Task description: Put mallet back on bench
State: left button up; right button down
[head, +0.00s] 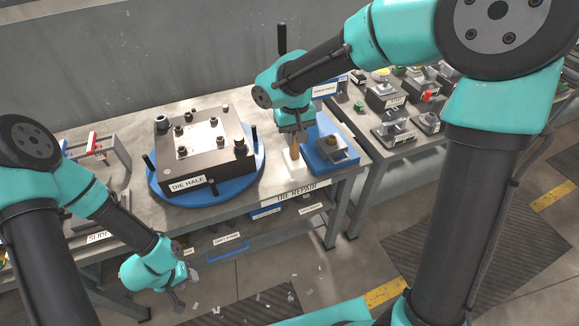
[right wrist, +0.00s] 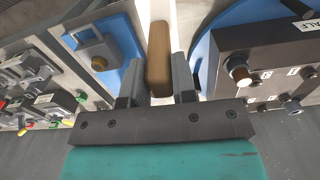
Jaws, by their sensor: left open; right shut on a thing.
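The mallet (head: 295,153) has a wooden brown handle and stands upright, with its pale head (head: 295,170) low at the bench's front edge. My right gripper (head: 294,140) is shut on the mallet's handle from above. In the right wrist view the brown handle (right wrist: 159,60) sits between the two fingers of my right gripper (right wrist: 170,75). The bench (head: 275,190) is grey metal with a "DIE REPAIR" label. I cannot tell whether the head touches the bench top. My left gripper (head: 180,290) is open and empty, in front of the bench and low down.
A dark die half (head: 200,150) stands on a blue round turntable (head: 255,165) left of the mallet. A second table (head: 385,140) with several metal parts stands further right.

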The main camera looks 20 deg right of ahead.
aim_at(289, 165)
jog(key=shift+n, duration=0.4)
jog(key=s+a+f, duration=0.2)
jog(key=s+f, duration=0.1)
jog(key=s+a+f, duration=0.1)
jog(key=s+f, duration=0.1)
jog(key=shift+s+f, duration=0.2)
jog(key=shift+s, duration=0.05)
jog(key=w+d+f, duration=0.1)
jog(key=w+d, duration=0.3)
jog(key=w, duration=1)
jog(key=shift+w+f, duration=0.2)
jog(key=shift+w, duration=0.1)
jog(key=shift+d, duration=0.1)
jog(key=shift+w+d+f, duration=0.1)
jog(key=shift+w+f, duration=0.15)
jog(key=shift+f, duration=0.65)
jog(key=shift+w+f, duration=0.2)
jog(key=shift+f, duration=0.8)
